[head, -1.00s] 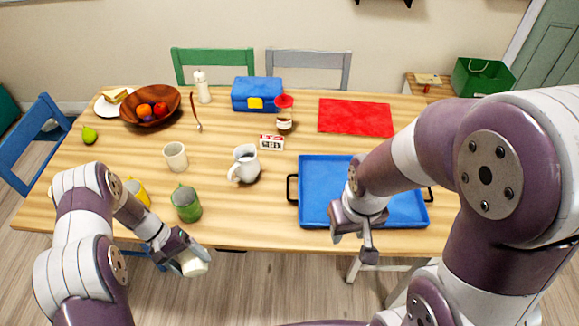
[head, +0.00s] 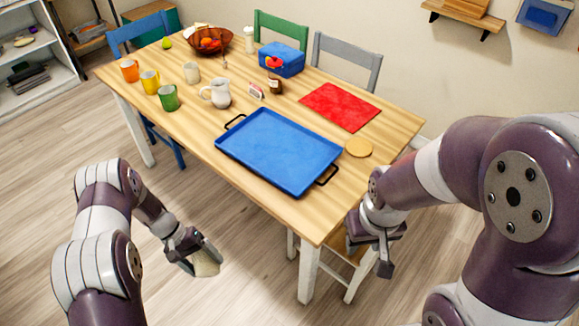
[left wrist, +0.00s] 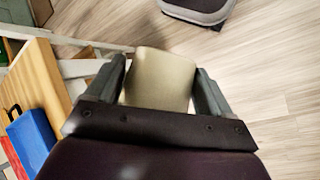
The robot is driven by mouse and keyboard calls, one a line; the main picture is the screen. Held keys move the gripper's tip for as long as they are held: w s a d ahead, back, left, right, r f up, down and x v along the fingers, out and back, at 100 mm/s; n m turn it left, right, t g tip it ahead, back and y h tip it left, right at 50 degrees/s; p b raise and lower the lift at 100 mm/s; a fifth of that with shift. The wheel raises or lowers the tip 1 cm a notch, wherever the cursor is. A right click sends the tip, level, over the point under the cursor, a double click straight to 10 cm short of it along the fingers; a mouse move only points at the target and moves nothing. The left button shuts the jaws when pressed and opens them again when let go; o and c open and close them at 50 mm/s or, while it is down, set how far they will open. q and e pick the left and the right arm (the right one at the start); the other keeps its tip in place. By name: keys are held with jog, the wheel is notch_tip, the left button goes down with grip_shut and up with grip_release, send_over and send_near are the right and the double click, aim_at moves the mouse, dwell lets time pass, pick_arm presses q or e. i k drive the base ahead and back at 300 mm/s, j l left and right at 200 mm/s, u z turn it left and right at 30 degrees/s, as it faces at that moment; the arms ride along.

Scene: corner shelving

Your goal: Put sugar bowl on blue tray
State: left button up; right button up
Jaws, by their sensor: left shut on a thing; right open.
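My left gripper (head: 203,259) is shut on a cream-coloured vessel, which looks like the sugar bowl (head: 207,265). It is held over the floor, left of the table's front edge. In the left wrist view the sugar bowl (left wrist: 160,80) sits between both fingers, its lower part hidden by the gripper. The blue tray (head: 278,150) lies empty on the table, with a black handle at each end. My right gripper (head: 370,255) is open and empty, off the table's near right corner. A corner of the tray (left wrist: 28,140) shows in the left wrist view.
On the wooden table (head: 200,140), a white jug (head: 216,94), a green mug (head: 169,98) and other cups stand left of the tray. A red mat (head: 340,105) and a round coaster (head: 359,147) lie beyond and right of it. Bare floor lies before the table.

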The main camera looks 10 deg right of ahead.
aim_at(291, 147)
jog(key=l+u, duration=0.15)
jog(key=l, duration=0.3)
jog(key=k+l+u, duration=0.15)
jog(key=l, duration=0.3)
jog(key=l+u, duration=0.15)
jog(key=l, duration=0.3)
jog(key=k+l+u, duration=0.15)
jog(key=l, duration=0.3)
jog(key=k+l+u, duration=0.2)
jog(key=l, duration=0.2)
jog(key=l+u, duration=0.2)
jog(key=l, duration=0.4)
jog(key=k+l+u, duration=0.15)
jog(key=l, duration=0.45)
jog(key=l+u, duration=0.2)
jog(key=l, duration=0.4)
jog(key=k, duration=0.05)
